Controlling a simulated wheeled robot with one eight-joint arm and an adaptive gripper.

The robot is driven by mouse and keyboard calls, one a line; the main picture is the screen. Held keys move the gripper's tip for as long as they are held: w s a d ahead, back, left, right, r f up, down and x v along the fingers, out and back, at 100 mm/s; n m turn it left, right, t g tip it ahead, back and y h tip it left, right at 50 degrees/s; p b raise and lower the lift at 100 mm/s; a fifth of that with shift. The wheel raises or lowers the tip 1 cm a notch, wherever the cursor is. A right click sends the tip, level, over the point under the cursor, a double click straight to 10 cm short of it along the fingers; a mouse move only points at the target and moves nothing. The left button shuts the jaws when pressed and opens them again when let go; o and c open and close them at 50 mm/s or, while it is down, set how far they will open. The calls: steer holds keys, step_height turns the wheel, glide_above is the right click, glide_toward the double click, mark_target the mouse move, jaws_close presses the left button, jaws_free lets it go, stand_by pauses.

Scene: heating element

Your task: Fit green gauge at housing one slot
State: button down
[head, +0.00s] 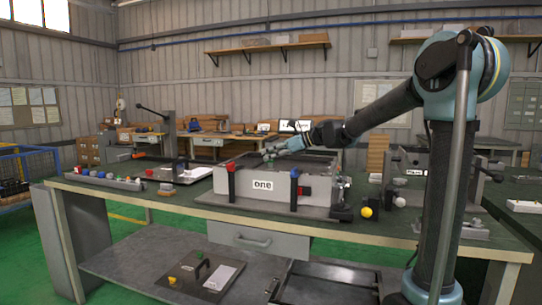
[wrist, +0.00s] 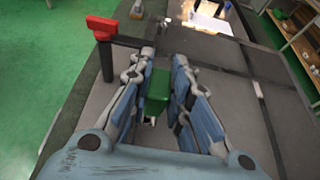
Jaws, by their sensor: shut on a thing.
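My gripper (wrist: 163,62) is shut on the green gauge (wrist: 157,92), which sits between its two fingers in the wrist view. In the head view my gripper (head: 276,150) is small and reaches over the back part of the housing marked "one" (head: 318,187), a grey box with a dark top. The housing's dark top (wrist: 255,68) also shows in the wrist view, below and right of my fingers. I cannot make out the slot, or whether the gauge touches the housing.
A red-handled clamp (head: 232,168) stands at the housing's left front and shows left of my fingers in the wrist view (wrist: 105,30). A blue-handled clamp (head: 294,185) stands at the front. A yellow ball (head: 366,212) and a small parts rail (head: 105,180) are on the bench (head: 205,204).

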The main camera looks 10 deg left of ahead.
steer(key=shift+f, duration=1.45)
steer(key=c, duration=1.4)
jaws_free()
steer(key=v, duration=1.2)
steer(key=shift+w, duration=0.15)
steer(key=shift+f, duration=0.1)
